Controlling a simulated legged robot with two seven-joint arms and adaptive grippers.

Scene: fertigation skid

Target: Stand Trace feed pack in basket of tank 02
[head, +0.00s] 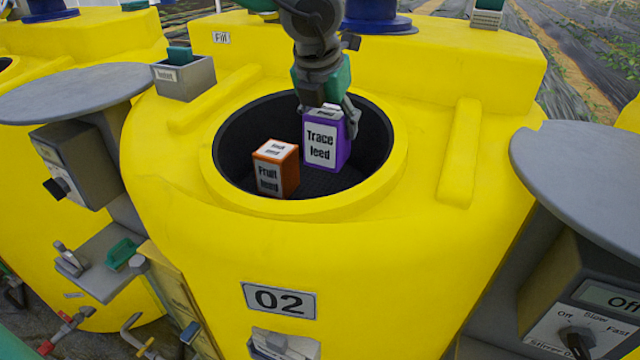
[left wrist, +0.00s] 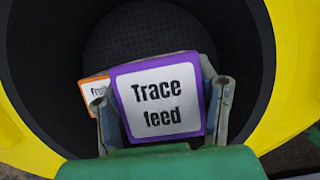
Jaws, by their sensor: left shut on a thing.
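The purple Trace feed pack (head: 322,142) is upright in my left gripper (head: 328,106), inside the round opening of tank 02 (head: 280,299). The gripper comes from above and is shut on the pack. In the left wrist view the pack (left wrist: 160,100) sits between the two fingers (left wrist: 163,105), its label facing the camera. The dark basket (head: 235,150) lines the opening. Whether the pack's base touches the basket floor I cannot tell. An orange Fruit pack (head: 276,170) stands in the basket, left of the Trace feed pack. My right gripper is not in view.
The basket's yellow rim (head: 400,165) surrounds both packs. A grey holder (head: 184,78) sits on the tank's left shoulder. Round grey plates stand at left (head: 75,90) and right (head: 585,180). Free basket floor (left wrist: 150,35) shows beyond the packs in the left wrist view.

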